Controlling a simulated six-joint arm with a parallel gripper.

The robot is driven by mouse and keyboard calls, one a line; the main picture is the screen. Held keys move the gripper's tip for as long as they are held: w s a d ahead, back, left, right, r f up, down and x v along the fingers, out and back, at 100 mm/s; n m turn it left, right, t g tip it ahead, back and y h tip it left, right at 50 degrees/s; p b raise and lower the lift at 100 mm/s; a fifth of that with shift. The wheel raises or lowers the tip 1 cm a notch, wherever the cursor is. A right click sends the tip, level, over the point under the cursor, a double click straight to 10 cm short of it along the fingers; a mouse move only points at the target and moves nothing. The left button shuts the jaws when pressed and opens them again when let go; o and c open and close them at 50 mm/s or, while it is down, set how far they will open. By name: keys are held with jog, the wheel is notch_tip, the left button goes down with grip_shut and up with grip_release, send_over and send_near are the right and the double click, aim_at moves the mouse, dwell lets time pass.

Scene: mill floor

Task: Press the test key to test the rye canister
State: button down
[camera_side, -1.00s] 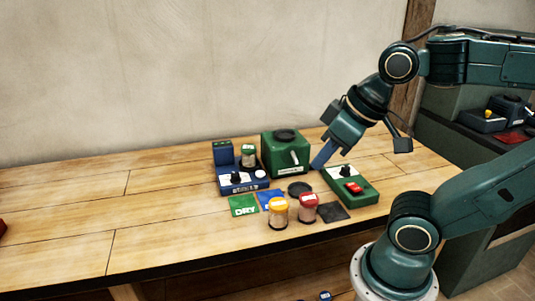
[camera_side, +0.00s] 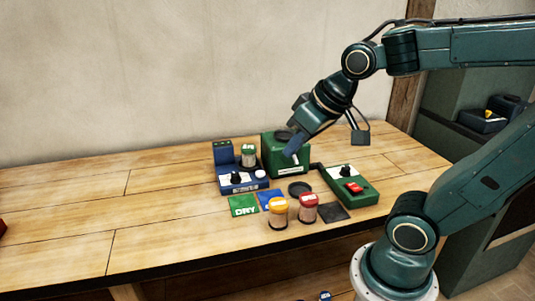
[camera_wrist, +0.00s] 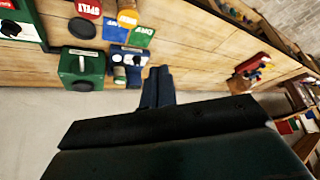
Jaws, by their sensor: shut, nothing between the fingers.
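The blue tester (camera_side: 226,186) stands mid-table with a black knob and a white round button (camera_side: 260,174), which seems to be the test key. A green-lidded canister (camera_side: 248,155) stands on it; I cannot read its label. In the wrist view the tester (camera_wrist: 130,52) and this canister (camera_wrist: 119,77) lie just left of my fingers. Yellow-lidded (camera_side: 278,212) and red-lidded (camera_side: 308,209) canisters stand in front; which one is rye I cannot tell. My gripper (camera_side: 291,153) is shut and empty, above the table, overlapping the green box in the side view. It also shows in the wrist view (camera_wrist: 157,72).
A green box (camera_side: 273,151) with a dark round top stands right of the tester. A green unit (camera_side: 366,196) with a red button is further right. Green (camera_side: 243,206), blue (camera_side: 268,197) and dark (camera_side: 336,212) mats and a black disc (camera_side: 300,188) lie in front.

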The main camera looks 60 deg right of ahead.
jog(key=w+d+f+m, duration=0.1)
jog(key=w+d+m, duration=0.15)
jog(key=w, duration=0.35)
jog(key=m+t+h, duration=0.1)
jog(key=m+t, duration=0.2)
jog(key=m, duration=0.4)
send_over(263, 174)
notch_tip(263, 174, down, 10)
jog(key=shift+f, duration=0.2)
jog(key=shift+f, duration=4.25)
jog(key=shift+f, duration=0.1)
jog(key=shift+f, duration=0.35)
